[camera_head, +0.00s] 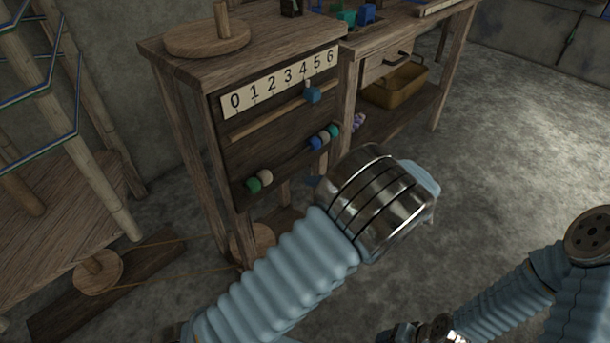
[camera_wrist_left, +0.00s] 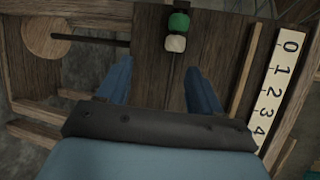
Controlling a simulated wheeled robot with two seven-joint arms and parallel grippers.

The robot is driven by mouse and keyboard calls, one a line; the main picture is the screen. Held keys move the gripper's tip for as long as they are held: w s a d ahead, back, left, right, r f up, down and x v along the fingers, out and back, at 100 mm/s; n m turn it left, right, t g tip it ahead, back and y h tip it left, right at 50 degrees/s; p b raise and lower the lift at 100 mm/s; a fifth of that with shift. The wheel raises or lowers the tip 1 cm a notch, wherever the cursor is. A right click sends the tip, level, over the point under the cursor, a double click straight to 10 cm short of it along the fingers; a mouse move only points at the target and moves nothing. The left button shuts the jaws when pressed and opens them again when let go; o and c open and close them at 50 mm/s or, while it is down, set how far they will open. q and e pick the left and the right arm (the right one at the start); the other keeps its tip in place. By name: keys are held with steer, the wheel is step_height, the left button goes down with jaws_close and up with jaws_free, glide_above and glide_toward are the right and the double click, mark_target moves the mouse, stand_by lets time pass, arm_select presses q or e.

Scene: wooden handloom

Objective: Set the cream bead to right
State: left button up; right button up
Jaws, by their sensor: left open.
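The wooden frame has a dark front panel with a row of beads. At its left end, a green bead (camera_head: 253,185) and a cream bead (camera_head: 265,177) sit side by side. Farther right are a blue bead (camera_head: 315,143), another cream bead (camera_head: 324,137) and a green bead (camera_head: 333,131). The left wrist view shows one green bead (camera_wrist_left: 179,22) and one cream bead (camera_wrist_left: 175,42) beyond the fingertips. My left gripper (camera_wrist_left: 157,66) is open and empty, apart from the beads. Its fingers are mostly hidden in the head view. My right gripper's fingers are not visible.
A number strip (camera_head: 284,78) marked 0 to 6 runs above the beads, with a blue slider (camera_head: 313,95) under its right part. A round wooden disc with a peg (camera_head: 206,37) is on top. A yellow basket (camera_head: 397,87) stands on the shelf at right.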

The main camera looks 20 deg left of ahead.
mark_target(271, 177)
arm_select(q)
steer(key=shift+y, duration=0.4)
steer(key=a, duration=1.2)
steer(key=shift+w+a+r+p, duration=0.1)
steer(key=shift+w+p, duration=0.15)
steer(key=shift+p, duration=0.15)
steer(key=shift+c, duration=0.5)
jaws_close()
